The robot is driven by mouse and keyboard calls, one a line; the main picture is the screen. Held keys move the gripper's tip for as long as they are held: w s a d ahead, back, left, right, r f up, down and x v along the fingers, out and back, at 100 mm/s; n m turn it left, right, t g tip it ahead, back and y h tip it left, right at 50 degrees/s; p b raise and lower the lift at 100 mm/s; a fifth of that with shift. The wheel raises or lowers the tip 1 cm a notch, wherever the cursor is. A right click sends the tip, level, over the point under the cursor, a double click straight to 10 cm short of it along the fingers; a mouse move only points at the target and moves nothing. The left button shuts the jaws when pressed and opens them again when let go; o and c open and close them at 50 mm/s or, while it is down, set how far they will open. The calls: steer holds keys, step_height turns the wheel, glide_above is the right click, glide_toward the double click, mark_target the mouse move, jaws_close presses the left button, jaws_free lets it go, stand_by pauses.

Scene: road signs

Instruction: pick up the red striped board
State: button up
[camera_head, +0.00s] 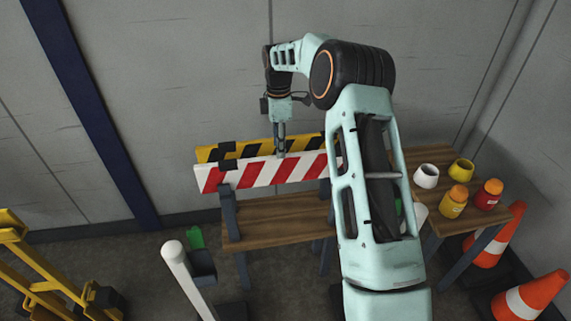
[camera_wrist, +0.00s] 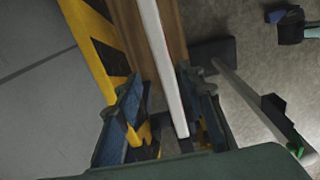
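The wrist view shows my gripper (camera_wrist: 167,95) open, with one finger on each side of the board and visible gaps. The board's right end is hidden behind my arm.
A yellow-and-black striped board (camera_head: 207,154) stands close behind it, near my left finger in the wrist view (camera_wrist: 92,45). The bench (camera_head: 270,225) has bare wood in front. A side table (camera_head: 425,160) holds cups and jars. Cones (camera_head: 530,295) stand right; a white post (camera_head: 185,270) stands front left.

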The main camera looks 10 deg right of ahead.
mark_target(284, 170)
steer(key=f, duration=0.6)
steer(key=d+f, duration=0.1)
steer(key=f, duration=0.3)
steer(key=shift+s+d+f, duration=0.1)
steer(key=shift+s, duration=0.3)
steer(key=shift+f, duration=0.35)
jaws_close()
steer(key=shift+w+r, duration=0.15)
